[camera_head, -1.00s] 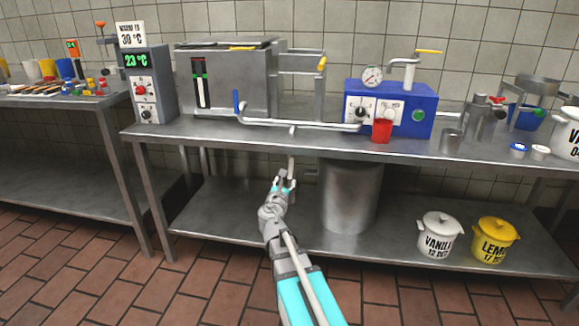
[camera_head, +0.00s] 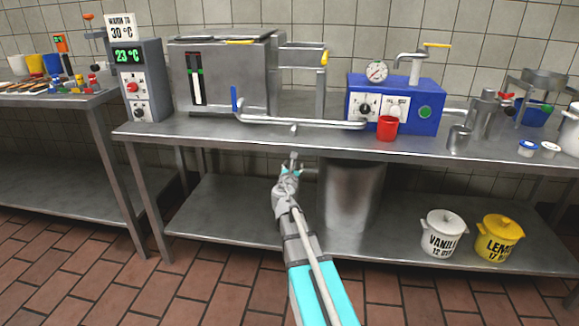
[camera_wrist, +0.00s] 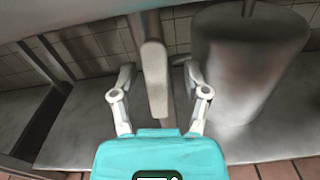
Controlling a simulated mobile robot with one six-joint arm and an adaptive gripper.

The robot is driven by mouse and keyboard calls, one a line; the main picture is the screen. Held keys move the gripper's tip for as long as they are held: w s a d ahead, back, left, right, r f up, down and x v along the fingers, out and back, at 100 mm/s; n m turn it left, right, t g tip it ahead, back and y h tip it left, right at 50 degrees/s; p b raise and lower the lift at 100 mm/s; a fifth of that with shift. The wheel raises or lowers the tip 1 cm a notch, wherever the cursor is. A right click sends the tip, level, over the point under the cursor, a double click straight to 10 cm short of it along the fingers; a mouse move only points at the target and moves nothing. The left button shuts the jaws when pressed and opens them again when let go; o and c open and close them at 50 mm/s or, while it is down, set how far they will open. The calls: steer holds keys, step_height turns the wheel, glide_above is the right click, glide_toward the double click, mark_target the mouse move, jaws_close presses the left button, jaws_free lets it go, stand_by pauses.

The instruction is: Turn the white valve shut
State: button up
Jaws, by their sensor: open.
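The white valve's pale lever (camera_head: 295,158) hangs down at the front edge of the steel table, below the pipe. In the wrist view the lever (camera_wrist: 155,80) points down between the two fingers, with a gap on each side. My gripper (camera_head: 290,171) is open around the lever's lower part, under the table edge. In the wrist view my gripper (camera_wrist: 159,80) shows its fingers spread on both sides of the lever. Whether the lever lies at fingertip depth is unclear.
A steel table (camera_head: 220,137) spans the scene above a lower shelf (camera_head: 225,215). A large steel drum (camera_head: 347,195) stands right of my gripper. A pale pipe (camera_head: 300,122) runs along the tabletop. A red cup (camera_head: 387,128) stands near the table's edge.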

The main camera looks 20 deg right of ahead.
steer(key=shift+a, duration=0.1)
jaws_close()
steer(key=shift+w+a, duration=0.1)
